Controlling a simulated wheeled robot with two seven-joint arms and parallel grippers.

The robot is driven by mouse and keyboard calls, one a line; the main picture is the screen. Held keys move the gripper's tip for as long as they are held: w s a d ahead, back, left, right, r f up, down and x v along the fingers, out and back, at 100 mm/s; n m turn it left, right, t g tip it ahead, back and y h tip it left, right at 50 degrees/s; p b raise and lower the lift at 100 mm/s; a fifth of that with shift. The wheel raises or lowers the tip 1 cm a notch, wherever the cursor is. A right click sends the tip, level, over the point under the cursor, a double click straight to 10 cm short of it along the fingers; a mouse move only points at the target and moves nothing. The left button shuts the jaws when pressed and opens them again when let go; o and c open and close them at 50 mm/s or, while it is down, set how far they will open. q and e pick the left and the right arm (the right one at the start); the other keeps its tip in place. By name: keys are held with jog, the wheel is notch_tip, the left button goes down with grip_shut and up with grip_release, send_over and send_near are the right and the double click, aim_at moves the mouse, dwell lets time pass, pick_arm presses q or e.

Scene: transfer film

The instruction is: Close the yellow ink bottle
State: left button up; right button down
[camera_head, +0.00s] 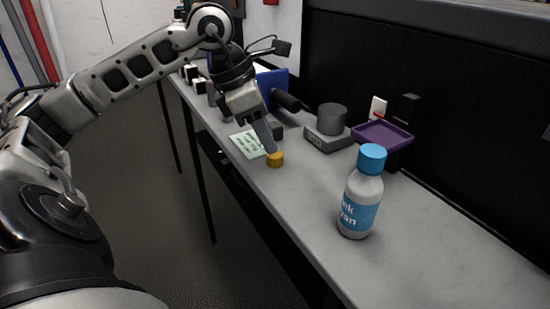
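A small yellow cap-like piece (275,160) is at the lower end of my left gripper (268,145), above or on the grey bench near its front edge. My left gripper points down at it; its fingers overlap in this view, so I cannot tell whether they grip the piece. No yellow ink bottle can be made out. A white bottle (364,190) with a blue cap and a blue label, partly reading "nk" and "yan", stands upright to the right. My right gripper is not in view.
The grey bench (300,215) is clear between the yellow piece and the white bottle. Behind stand a grey device with a round top (331,120) and a purple tray (383,134). A pale green note (247,143) lies left of the yellow piece. A dark wall runs behind.

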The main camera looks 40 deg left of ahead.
aim_at(275, 159)
pick_arm(q)
jog(key=x, duration=0.4)
jog(key=shift+a, duration=0.15)
jog(key=shift+c, duration=0.4)
jog(key=c, duration=0.5)
jog(key=shift+c, duration=0.7)
